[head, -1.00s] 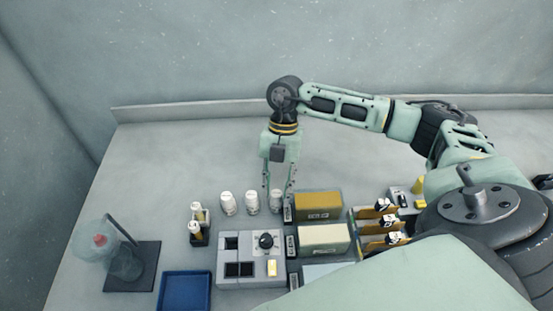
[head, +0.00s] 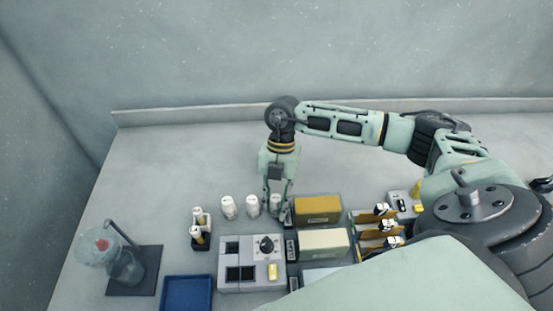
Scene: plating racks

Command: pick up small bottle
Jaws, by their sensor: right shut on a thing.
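Several small white bottles stand behind the grey device. The left one (head: 228,207) and the middle one (head: 252,206) are free of the gripper. The right one (head: 275,202) is between the fingers of my right gripper (head: 277,209), which points down and is shut on it. The fingers hide part of this bottle, and I cannot tell whether its base is off the table. My left gripper is not in view.
Right of the held bottle, close by, is a yellow-topped box (head: 318,205), with a cream box (head: 324,241) in front. A black holder with small vials (head: 198,236), the grey device (head: 240,250), a blue tray (head: 187,294) and a glass flask (head: 126,264) stand left. The back table is clear.

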